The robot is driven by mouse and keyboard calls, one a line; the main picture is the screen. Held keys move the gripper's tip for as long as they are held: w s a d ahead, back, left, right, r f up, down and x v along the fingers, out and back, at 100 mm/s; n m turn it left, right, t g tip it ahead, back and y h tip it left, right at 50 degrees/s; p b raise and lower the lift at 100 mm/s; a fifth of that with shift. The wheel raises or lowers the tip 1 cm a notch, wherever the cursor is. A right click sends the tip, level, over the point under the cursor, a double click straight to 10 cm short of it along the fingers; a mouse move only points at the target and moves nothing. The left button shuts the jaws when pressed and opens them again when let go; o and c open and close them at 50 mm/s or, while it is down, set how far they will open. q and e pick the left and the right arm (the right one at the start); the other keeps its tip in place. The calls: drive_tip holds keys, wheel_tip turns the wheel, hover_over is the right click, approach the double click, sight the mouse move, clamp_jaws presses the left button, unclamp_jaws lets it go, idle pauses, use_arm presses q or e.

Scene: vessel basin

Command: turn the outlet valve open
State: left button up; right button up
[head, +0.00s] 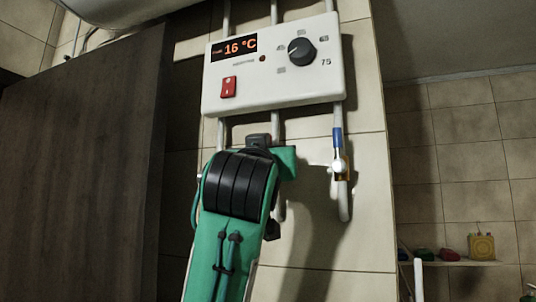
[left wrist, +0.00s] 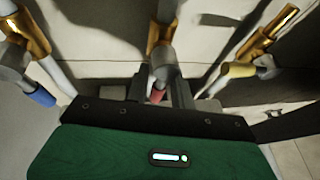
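A row of pipe valves shows in the left wrist view. The middle valve (left wrist: 161,58) has a brass body and a red handle (left wrist: 157,96). My left gripper (left wrist: 159,92) has its dark fingers apart, one on each side of the red handle; I cannot tell whether they touch it. In the head view my green left arm hides this valve, and the gripper end (head: 262,143) is below the control panel. A blue-handled valve (head: 338,140) is on the right pipe; its blue handle also shows in the left wrist view (left wrist: 42,96). My right gripper is not in view.
A white heater panel (head: 300,80) reading 16 °C, with a knob and a red switch, hangs just above my gripper. A third valve, with a yellow handle (left wrist: 238,71), is at the right. A dark cabinet (head: 75,190) stands left. Tiled wall lies behind.

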use_arm(q)
drive_tip(key=shift+o, duration=0.3)
drive_tip(key=shift+s, duration=0.1)
